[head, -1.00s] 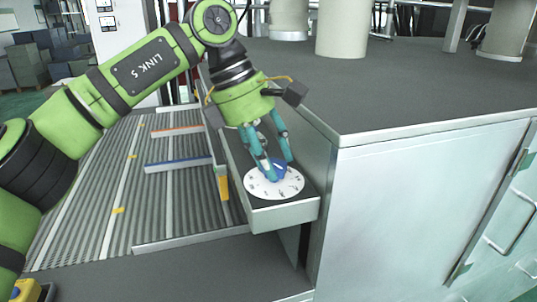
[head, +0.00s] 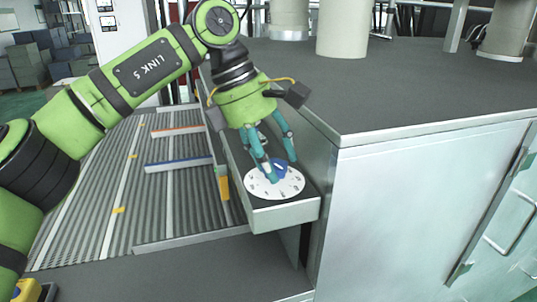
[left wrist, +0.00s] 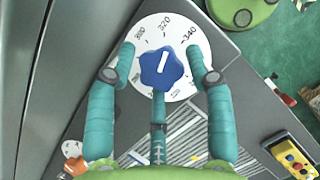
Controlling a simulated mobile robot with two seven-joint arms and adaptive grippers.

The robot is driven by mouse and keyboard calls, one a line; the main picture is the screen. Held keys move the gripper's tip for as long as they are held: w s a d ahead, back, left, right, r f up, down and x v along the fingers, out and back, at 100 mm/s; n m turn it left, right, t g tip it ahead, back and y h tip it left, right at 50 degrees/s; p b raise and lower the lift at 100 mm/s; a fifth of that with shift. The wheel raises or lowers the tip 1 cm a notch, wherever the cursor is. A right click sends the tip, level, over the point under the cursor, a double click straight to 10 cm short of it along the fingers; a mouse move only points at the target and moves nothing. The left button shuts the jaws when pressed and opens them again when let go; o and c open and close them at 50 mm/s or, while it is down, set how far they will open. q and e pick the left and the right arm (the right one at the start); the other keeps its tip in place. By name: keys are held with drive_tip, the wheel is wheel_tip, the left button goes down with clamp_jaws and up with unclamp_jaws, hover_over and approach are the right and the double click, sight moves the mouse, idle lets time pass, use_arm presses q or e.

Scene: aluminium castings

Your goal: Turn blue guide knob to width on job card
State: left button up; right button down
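The blue guide knob (head: 279,168) sits on a round white dial (head: 262,190) at the end of a grey ledge. In the left wrist view the knob (left wrist: 161,69) is lobed, with a white pointer line leaning up and slightly right. The line points roughly between the marks that read 320 and 340 on the dial (left wrist: 150,30). My left gripper (left wrist: 160,75) has three teal fingers spread around the knob, with visible gaps beside it. In the head view the left gripper (head: 280,170) is over the dial. My right gripper is not in view. I cannot make out a job card.
A ribbed conveyor bed with a blue guide rail (head: 178,164) and an orange rail (head: 177,131) lies left of the ledge. A grey cabinet (head: 420,200) stands close on the right. A yellow button box (left wrist: 291,156) shows in the left wrist view.

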use_arm(q)
drive_tip(key=shift+d, duration=0.2)
drive_tip(key=shift+r, duration=0.1)
drive_tip(key=shift+a+r, duration=0.2)
drive_tip(key=v, duration=1.1)
drive_tip(key=shift+r, duration=0.25)
drive_tip(key=shift+s+d, duration=0.1)
